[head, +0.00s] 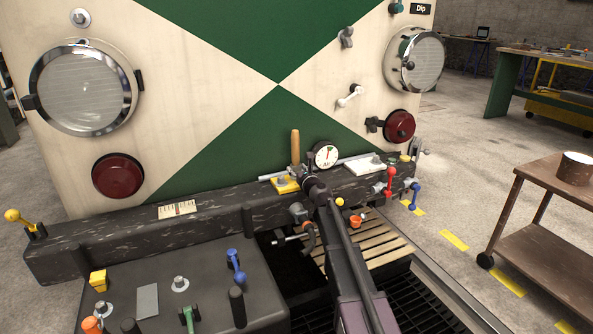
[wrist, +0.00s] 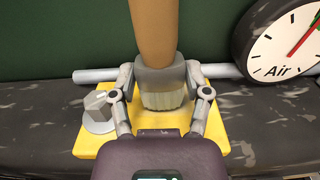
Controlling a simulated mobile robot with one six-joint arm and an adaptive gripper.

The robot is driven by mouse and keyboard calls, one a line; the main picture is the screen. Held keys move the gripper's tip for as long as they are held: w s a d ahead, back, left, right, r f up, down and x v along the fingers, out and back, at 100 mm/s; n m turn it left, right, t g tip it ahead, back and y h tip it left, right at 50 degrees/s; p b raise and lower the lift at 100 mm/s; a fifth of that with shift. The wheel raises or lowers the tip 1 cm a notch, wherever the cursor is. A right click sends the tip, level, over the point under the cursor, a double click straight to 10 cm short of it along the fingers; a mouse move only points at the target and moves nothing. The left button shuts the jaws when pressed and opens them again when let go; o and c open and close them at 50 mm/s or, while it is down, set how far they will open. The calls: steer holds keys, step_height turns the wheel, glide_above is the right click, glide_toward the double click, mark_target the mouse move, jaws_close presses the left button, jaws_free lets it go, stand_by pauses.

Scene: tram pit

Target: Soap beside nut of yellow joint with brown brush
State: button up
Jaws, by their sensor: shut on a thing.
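The brush (wrist: 154,35) has a brown handle, a grey collar and pale bristles. My gripper (wrist: 158,85) is shut on its collar and holds it upright, bristles down. In the head view the brush handle (head: 295,146) rises above my gripper (head: 297,175). The yellow joint (wrist: 85,138) is a flat plate on a grey pipe; it also shows in the head view (head: 284,187). Its grey nut (wrist: 97,110) sits to the left of the bristles. The bristles are over the plate's middle; I cannot tell whether they touch it. I make out no soap on the plate.
An Air gauge (head: 326,155) stands close on the right of the brush. A white joint (head: 363,165) lies further right on the dark beam, near a red-handled valve (head: 389,180) and a blue one (head: 413,190). An orange cup (head: 355,220) stands near my arm.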

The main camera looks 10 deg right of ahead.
steer(key=shift+w+d, duration=0.15)
steer(key=shift+d, duration=0.35)
steer(key=shift+d, duration=0.1)
steer(key=shift+w+d, duration=0.2)
steer(key=shift+d, duration=0.4)
steer(key=shift+w+d, duration=0.25)
steer(key=shift+d, duration=0.45)
steer(key=shift+w+d, duration=0.2)
steer(key=shift+d, duration=0.5)
steer(key=shift+d, duration=0.15)
